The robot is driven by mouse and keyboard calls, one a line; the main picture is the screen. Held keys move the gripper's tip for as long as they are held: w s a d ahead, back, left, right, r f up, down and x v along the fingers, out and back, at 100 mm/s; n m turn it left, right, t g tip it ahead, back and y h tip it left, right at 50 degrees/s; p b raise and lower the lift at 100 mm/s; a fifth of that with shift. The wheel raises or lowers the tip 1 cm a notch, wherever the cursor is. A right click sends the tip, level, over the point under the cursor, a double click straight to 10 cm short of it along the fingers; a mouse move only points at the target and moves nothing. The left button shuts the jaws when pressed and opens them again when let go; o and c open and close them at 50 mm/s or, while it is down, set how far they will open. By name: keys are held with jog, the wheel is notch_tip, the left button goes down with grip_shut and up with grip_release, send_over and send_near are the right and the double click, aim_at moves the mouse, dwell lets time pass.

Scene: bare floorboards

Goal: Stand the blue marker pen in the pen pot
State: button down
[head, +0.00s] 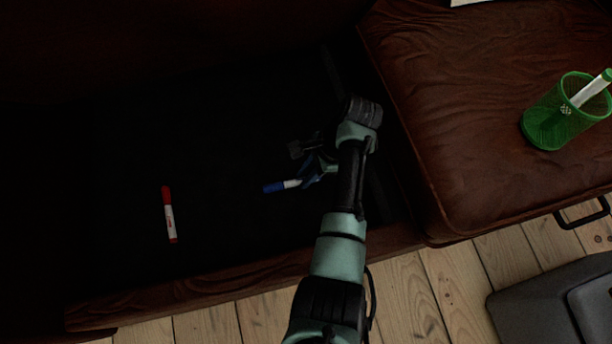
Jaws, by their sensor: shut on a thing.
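The blue marker pen (282,186) has a blue cap and a white body. It is at my gripper (311,178), with its capped end sticking out to the left. My gripper is shut on the pen near its right end; the fingers are dark and partly hidden by the wrist. Whether the pen touches the dark surface below, I cannot tell. The green mesh pen pot (548,118) stands on the brown leather seat at the right, apart from my gripper. A white pen with a green end (591,89) leans in it.
A red and white marker (169,215) lies on the dark sunken surface at the left. The brown leather seat (480,120) rises to the right of my arm. A wooden front rail (200,287) edges the dark area. A grey object (545,305) is on the floorboards at lower right.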

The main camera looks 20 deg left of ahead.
jog(key=shift+f, duration=0.1)
jog(key=c, duration=0.8)
grip_release()
jog(key=shift+r+p, duration=0.4)
jog(key=shift+r, duration=0.1)
jog(key=p+v, duration=0.8)
jog(key=v, duration=0.3)
jog(key=shift+w+d+r, duration=0.1)
jog(key=shift+w+r, duration=0.05)
